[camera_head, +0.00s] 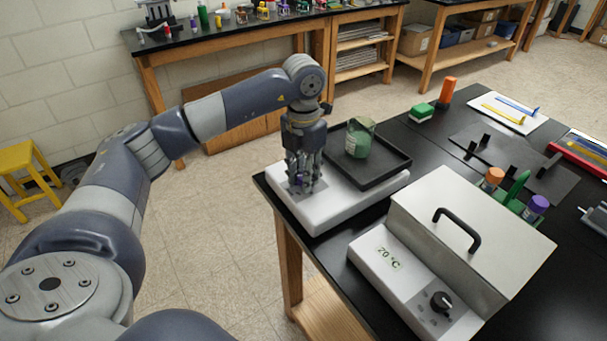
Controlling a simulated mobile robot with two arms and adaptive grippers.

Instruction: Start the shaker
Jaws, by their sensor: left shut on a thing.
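The shaker (345,203) is a low white unit with a black tray (392,170) on top, at the near left corner of the black bench. A glass beaker (358,140) with green liquid stands upright on the tray. My left gripper (303,187) points down over the grey control panel at the shaker's front left. It is shut on the shaker's knob, which the fingers mostly hide; a bit of purple shows between them. My right gripper is not in view.
A water bath (470,235) with a metal lid, black handle and "20 °C" display stands right of the shaker. Behind it are orange, green and purple capped tubes (518,187) in a rack. A green-and-white block (421,113) and orange bottle (447,92) stand farther back.

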